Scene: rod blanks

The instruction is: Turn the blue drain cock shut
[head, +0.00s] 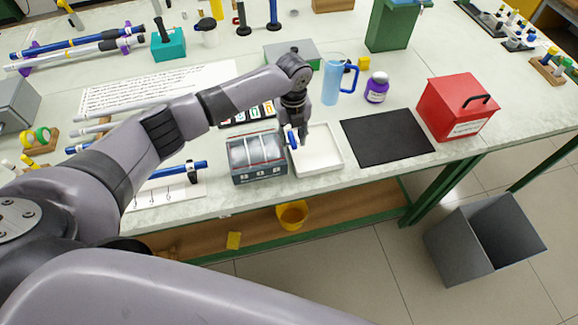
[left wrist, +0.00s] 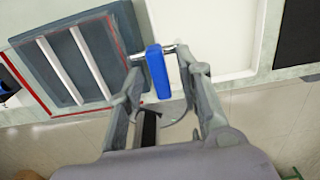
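The blue drain cock (head: 292,139) is at the right side of the grey tank (head: 258,172), by the white tray (head: 331,158). In the left wrist view the cock (left wrist: 157,72) is an upright blue lever on a thin metal stem, beside the tank (left wrist: 112,40). My left gripper (head: 296,130) reaches down over it. In the left wrist view my left gripper (left wrist: 163,78) is open, with one finger on each side of the lever and gaps showing. My right gripper is not in view.
A black mat (head: 387,137) and a red box (head: 457,106) lie to the right. A light blue jug (head: 332,82) and a purple jar (head: 377,88) stand behind. A yellow bucket (head: 292,216) sits below the table. Rods lie at the left.

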